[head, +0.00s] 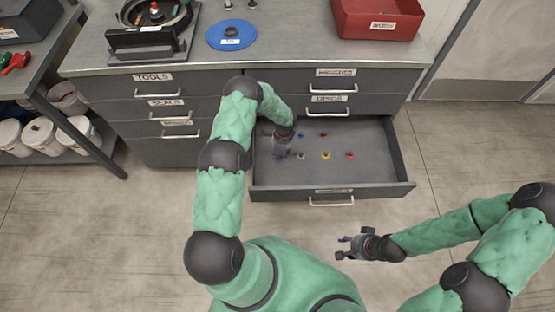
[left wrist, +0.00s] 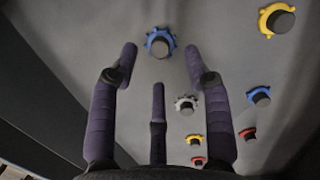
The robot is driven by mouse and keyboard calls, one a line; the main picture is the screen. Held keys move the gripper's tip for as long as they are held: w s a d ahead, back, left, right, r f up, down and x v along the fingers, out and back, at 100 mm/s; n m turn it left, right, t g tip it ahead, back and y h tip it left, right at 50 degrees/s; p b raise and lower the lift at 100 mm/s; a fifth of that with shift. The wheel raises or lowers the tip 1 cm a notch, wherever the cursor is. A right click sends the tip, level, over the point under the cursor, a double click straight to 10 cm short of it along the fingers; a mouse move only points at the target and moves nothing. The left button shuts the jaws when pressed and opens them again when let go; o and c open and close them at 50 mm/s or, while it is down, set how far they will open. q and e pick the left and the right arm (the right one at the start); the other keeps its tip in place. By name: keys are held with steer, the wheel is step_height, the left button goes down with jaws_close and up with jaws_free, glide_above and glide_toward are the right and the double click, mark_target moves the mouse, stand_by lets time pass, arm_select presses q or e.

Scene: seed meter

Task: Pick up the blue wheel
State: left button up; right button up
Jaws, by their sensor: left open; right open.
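A blue wheel (left wrist: 160,42) with a toothed rim and dark hub lies on the drawer floor, near the fingertips of my left gripper (left wrist: 161,62) in the left wrist view. The gripper is open, its fingers apart with nothing between them, and the wheel shows just beyond the tips. A second blue wheel (left wrist: 259,96) lies to the right. In the head view my left gripper (head: 281,153) reaches down into the open drawer (head: 382,176) and partly hides its left side. My right gripper (head: 342,247) is open and empty in front of the drawer.
Other wheels lie in the drawer: grey (left wrist: 186,104), yellow (left wrist: 276,18) and red (left wrist: 247,134) ones. The drawer walls stand around them. The countertop holds a red bin (head: 378,20), a blue disc (head: 231,35) and a dark device (head: 150,32).

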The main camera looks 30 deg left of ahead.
mark_target(277, 157)
arm_select(q)
steer(key=f, duration=0.2)
steer(key=f+b, duration=0.1)
steer(key=shift+s+a+f, duration=0.2)
steer(key=shift+a+f, duration=0.05)
steer(key=c, duration=0.9)
steer(key=shift+r, duration=0.1)
